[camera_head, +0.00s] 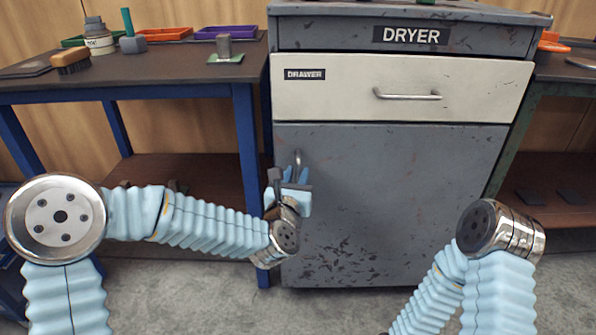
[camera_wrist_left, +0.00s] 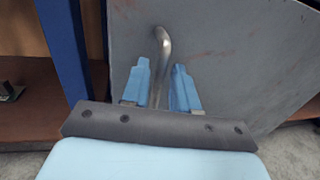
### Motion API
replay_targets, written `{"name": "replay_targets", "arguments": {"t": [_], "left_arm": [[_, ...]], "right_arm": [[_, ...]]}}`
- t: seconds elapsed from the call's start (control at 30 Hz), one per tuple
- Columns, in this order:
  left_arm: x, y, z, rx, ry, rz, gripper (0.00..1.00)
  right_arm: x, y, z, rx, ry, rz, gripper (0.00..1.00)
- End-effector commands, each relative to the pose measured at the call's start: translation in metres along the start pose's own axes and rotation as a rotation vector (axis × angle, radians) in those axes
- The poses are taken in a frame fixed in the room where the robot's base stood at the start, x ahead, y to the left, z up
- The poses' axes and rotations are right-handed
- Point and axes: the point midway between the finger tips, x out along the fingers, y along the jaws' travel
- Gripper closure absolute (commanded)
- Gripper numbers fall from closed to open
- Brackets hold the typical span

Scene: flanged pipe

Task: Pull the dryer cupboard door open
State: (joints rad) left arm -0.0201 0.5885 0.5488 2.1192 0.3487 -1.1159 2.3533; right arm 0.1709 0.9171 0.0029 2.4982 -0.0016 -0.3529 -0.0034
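The grey, scuffed dryer cupboard door (camera_head: 400,190) sits below the drawer and looks shut. Its upright metal bar handle (camera_head: 298,160) is near the door's left edge. In the left wrist view the handle (camera_wrist_left: 163,50) runs down between the two blue fingers of my left gripper (camera_wrist_left: 159,85). The fingers stand apart, one on each side of the bar, with a visible gap on both sides. In the head view my left gripper (camera_head: 294,185) is at the handle and covers its lower part. My right arm shows at the lower right, but its gripper is out of view.
A cream drawer front (camera_head: 350,90) with a horizontal handle (camera_head: 407,95) is above the door. A blue-legged workbench (camera_head: 150,75) with trays and tools stands close on the left. Another bench (camera_head: 565,75) is on the right. The floor in front of the door is clear.

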Motion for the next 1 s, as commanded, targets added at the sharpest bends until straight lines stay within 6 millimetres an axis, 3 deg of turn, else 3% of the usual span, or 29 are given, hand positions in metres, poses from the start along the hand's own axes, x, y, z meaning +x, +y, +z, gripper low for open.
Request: {"name": "replay_targets", "arguments": {"t": [0.13, 0.43, 0.47, 0.63, 1.0], "left_arm": [[0.013, 0.0, 0.0, 0.0, 0.0, 0.0, 0.71], [0.016, 0.0, 0.0, 0.0, 0.0, -0.001, 0.71], [0.016, 0.0, 0.0, 0.0, 0.0, -0.001, 0.73], [0.016, 0.0, 0.0, 0.0, 0.0, -0.001, 0.99], [0.016, -0.001, -0.001, 0.0, 0.0, 0.0, 1.0]], "right_arm": [[-0.002, 0.0, 0.0, 0.0, 0.001, 0.0, 0.57], [-0.002, 0.0, 0.0, 0.0, 0.001, 0.001, 0.57], [-0.002, 0.0, 0.0, 0.0, 0.001, 0.001, 0.57], [-0.002, 0.0, 0.0, 0.0, 0.001, 0.001, 0.57], [0.0, 0.0, 0.0, 0.0, 0.001, 0.0, 0.57]]}}
